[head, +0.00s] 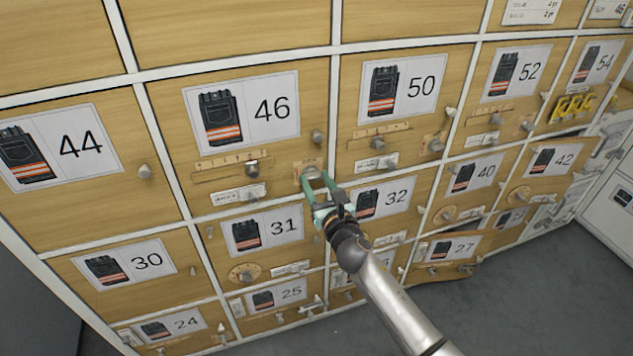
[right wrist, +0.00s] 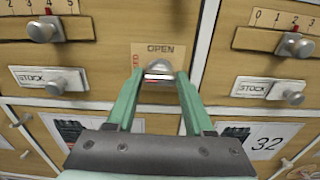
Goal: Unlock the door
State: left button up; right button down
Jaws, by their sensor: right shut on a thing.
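The wooden door numbered 46 (head: 183,123) is shut in the locker wall, with a glove picture on its label. At its lower right corner is a tan lock plate (right wrist: 143,52), marked OPEN along its top, with partly hidden red letters at its left edge. My right gripper (head: 316,181) has its green fingers on both sides of the silver lock knob (right wrist: 159,69) on this plate and is shut on it. The fingers hide part of the plate. The knob's exact turn is hard to tell. My left gripper is not in view.
Door 46 also carries a round pull knob (head: 317,137), a numbered scale with a slider knob (head: 252,169) and a STOCK latch (head: 238,195). Neighbouring doors 50 (head: 348,130), 31 (head: 218,238) and 32 are close. Door 27 (head: 480,244) seems ajar. Grey floor lies lower right.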

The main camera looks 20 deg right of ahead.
jog(key=m, duration=0.9)
jog(key=shift+d, duration=0.15)
jog(key=m, duration=0.4)
jog(key=shift+f, duration=0.1)
jog(key=shift+m, duration=2.2)
jog(key=shift+f, duration=0.1)
jog(key=shift+c, duration=1.4)
grip_release()
jog(key=shift+s, duration=0.1)
